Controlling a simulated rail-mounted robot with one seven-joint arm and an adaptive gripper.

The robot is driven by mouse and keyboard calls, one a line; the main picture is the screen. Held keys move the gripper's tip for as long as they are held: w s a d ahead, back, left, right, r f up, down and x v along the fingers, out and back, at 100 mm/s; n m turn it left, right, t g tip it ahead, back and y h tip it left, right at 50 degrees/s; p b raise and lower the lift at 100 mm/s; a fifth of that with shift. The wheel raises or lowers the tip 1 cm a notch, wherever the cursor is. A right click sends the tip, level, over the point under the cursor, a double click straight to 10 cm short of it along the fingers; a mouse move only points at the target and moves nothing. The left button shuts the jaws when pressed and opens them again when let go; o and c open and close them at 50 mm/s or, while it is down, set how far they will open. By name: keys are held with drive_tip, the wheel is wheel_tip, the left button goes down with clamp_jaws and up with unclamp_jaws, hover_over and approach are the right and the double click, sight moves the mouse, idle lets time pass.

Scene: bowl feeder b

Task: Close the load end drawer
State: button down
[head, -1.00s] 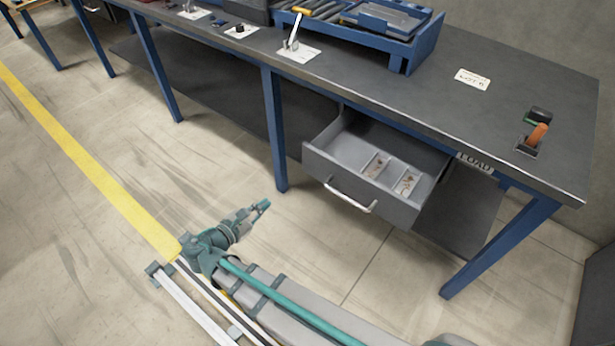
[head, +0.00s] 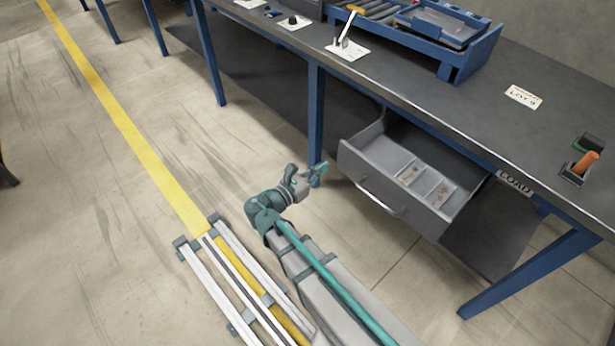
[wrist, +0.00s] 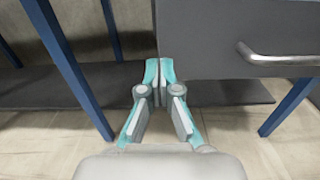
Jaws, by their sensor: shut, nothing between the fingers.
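The load end drawer (head: 388,195) hangs open under the bench, pulled out toward my side. It is grey, with small divided compartments inside and a silver bar handle (head: 379,203) on its front. In the wrist view the drawer front (wrist: 210,38) fills the upper right, with the handle (wrist: 280,60) at the right. My gripper (head: 322,168) is shut and empty, left of the drawer front near a blue bench leg. In the wrist view my gripper (wrist: 158,66) has its fingertips at the drawer front's lower left edge; I cannot tell whether they touch it.
A blue leg (head: 316,120) stands just behind my gripper, and another (head: 510,272) stands right of the drawer. A lower shelf (head: 255,95) lies below.

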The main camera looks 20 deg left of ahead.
drive_tip(key=shift+x, duration=2.25)
drive_tip(key=shift+w, duration=0.1)
